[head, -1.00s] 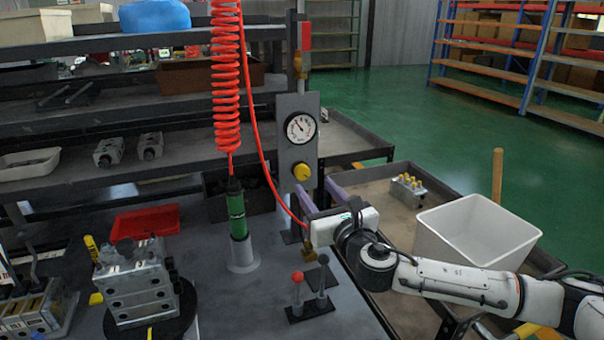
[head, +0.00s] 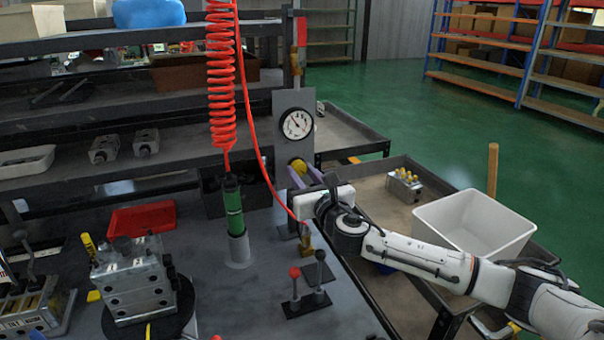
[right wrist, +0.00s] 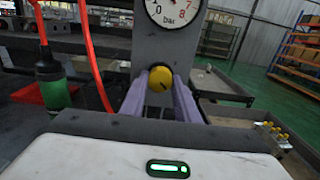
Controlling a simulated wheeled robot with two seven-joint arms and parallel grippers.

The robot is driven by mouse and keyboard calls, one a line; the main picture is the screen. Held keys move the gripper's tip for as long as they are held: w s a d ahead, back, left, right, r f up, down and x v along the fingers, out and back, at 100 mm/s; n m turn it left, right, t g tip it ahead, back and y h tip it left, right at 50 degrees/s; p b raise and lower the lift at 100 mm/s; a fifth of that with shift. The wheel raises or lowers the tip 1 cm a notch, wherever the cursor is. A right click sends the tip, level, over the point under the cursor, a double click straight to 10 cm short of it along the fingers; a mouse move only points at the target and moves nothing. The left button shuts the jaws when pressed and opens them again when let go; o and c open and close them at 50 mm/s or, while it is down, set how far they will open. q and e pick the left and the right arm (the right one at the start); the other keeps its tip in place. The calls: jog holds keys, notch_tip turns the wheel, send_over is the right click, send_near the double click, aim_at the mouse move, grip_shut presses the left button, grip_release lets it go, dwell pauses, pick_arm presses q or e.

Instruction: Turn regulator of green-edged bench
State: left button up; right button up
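A round yellow regulator knob (head: 299,167) sits on a grey upright plate (head: 282,148) below a white dial gauge (head: 296,124). It also shows in the right wrist view (right wrist: 160,79). My right gripper (head: 304,173) reaches in from the right. Its two purple fingers flank the knob, one on each side, with the tips at the knob; in the right wrist view the gripper (right wrist: 159,88) looks open around it. Contact with the knob cannot be told. The grey bench (head: 262,285) shows no clear green edge. My left gripper is not in view.
A coiled red hose (head: 221,85) hangs beside the plate above a green tool (head: 233,205) in a holder. Two small levers (head: 306,290) stand on the bench in front. A valve block (head: 135,280) is at left. A white bin (head: 474,225) stands at right.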

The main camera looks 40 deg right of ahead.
jog(key=shift+c, duration=0.7)
jog(key=shift+m, duration=0.3)
jog(key=m, duration=0.3)
jog(key=shift+m, duration=0.4)
jog(key=shift+a+m, duration=0.1)
jog(key=shift+m, duration=2)
jog(key=shift+r, duration=0.1)
jog(key=o, duration=1)
jog(key=shift+o, duration=0.2)
